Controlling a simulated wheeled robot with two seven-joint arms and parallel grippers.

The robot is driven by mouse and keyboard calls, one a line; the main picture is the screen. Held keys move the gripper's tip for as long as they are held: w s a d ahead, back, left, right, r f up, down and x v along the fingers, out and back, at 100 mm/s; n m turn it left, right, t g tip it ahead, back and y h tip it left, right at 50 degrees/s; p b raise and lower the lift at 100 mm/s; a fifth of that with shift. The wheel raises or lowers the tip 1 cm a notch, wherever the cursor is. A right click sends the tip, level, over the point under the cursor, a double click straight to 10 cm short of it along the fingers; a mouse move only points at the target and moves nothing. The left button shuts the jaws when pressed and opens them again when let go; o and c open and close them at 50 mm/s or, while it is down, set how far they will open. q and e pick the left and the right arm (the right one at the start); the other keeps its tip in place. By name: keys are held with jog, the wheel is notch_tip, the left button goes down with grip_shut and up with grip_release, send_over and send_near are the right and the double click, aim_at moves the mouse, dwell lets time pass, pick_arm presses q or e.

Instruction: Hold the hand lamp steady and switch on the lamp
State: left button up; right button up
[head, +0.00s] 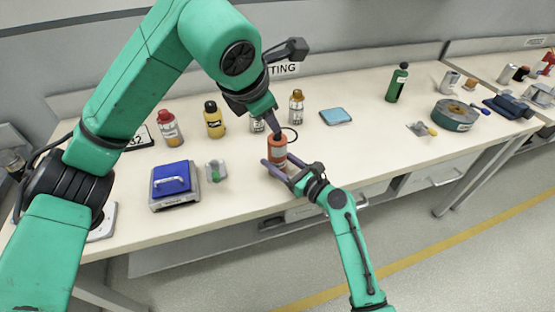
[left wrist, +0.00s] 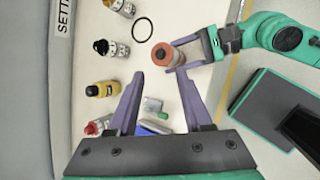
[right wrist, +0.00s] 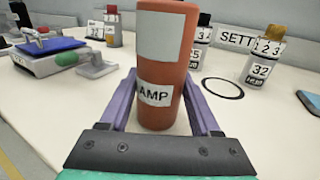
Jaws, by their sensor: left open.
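The hand lamp (head: 278,152) is an orange-red upright cylinder with a pale band, standing near the table's front edge. In the right wrist view the lamp (right wrist: 163,60) shows a label ending in "AMP". My right gripper (head: 275,167) has its fingers on both sides of the lamp's lower part and looks shut on it. My left gripper (left wrist: 158,76) is open and empty, close to the lamp and above it. In the left wrist view the lamp's round end (left wrist: 165,54) lies just beyond the fingertips. I cannot make out a switch clearly.
A black ring (left wrist: 142,30) lies behind the lamp. Several bottles (head: 214,120) stand along the back. A blue-topped scale (head: 174,185) and a small grey piece with a green knob (head: 215,172) sit to the left. The table right of the lamp is mostly clear.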

pick_arm(q)
jog(key=shift+s+d+f, duration=0.1)
jog(key=shift+f, duration=0.1)
jog(key=c, duration=0.7)
jog(key=s+d+f+g+h, duration=0.1)
jog(key=f, duration=0.1)
jog(key=s+d+f+g+h, duration=0.1)
jog(key=s+f+h, duration=0.1)
jog(key=s+d+f+m+g+h, duration=0.1)
jog(key=d+h, duration=0.1)
jog(key=shift+s+d+f+g, duration=0.1)
jog(key=shift+s+f+g, duration=0.05)
jog(key=shift+f+g, duration=0.25)
grip_shut()
jog(key=a+f+n+t+h, duration=0.7)
jog(key=a+n+h, duration=0.2)
jog(key=n, duration=0.5)
jog(key=shift+s+a+f+n, duration=0.15)
jog(key=shift+s+a+n, duration=0.15)
jog(key=shift+a, duration=0.95)
